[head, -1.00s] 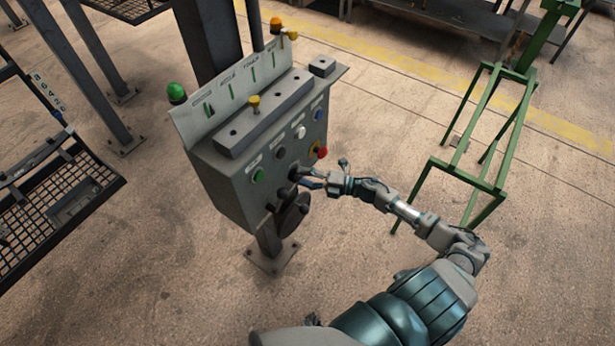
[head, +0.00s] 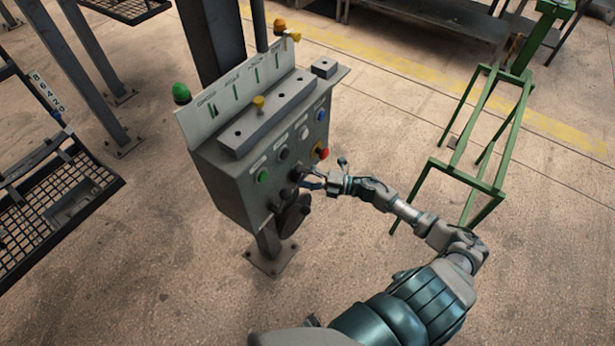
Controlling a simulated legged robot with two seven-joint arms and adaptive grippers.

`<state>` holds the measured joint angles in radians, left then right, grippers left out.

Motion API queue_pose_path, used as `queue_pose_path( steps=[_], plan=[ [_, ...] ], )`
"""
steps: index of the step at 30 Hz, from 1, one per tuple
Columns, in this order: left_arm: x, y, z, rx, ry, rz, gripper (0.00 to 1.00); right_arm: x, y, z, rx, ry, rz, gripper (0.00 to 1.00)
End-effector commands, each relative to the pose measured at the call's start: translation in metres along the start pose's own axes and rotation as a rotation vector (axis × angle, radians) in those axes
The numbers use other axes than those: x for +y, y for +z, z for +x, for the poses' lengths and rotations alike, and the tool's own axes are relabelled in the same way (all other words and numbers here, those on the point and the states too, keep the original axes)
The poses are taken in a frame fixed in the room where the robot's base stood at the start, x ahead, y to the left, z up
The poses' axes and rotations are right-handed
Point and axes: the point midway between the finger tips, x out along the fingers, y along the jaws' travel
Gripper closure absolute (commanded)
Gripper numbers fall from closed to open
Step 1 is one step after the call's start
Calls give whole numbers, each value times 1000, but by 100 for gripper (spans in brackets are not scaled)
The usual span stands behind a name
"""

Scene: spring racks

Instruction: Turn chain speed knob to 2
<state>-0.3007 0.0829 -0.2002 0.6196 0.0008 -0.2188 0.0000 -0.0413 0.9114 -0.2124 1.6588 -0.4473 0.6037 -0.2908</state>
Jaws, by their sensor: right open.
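A grey control box (head: 228,185) stands on a post in the middle of the head view. Its front face has a green button (head: 262,176), dark knobs, a white button (head: 304,132), a blue button (head: 321,115) and a red button (head: 322,153). A dark knob (head: 296,174) sits low on the face; I cannot read its label or setting. My right gripper (head: 308,180) is open, with its fingers right at this knob. I cannot tell whether they touch it. My left gripper is not in view.
A green metal frame (head: 470,175) stands on the right. A dark mesh rack (head: 60,205) is on the left. A green lamp (head: 181,93) and an orange lamp (head: 279,25) top the box. The floor in front is clear.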

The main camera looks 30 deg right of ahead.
Motion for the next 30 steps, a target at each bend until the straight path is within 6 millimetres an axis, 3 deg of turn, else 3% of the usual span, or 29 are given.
queue_pose_path(
  steps=[5, 12, 18, 30],
  plan=[
    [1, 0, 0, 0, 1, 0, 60, -3, 0, -21, -3, -5, 4, 26],
    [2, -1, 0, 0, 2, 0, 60, -2, -1, -72, -2, -7, 2, 26],
    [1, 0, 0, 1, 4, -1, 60, 0, -2, -101, -1, -7, -1, 26],
    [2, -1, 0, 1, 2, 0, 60, 0, 0, -112, -1, -4, -2, 26]
  ],
)
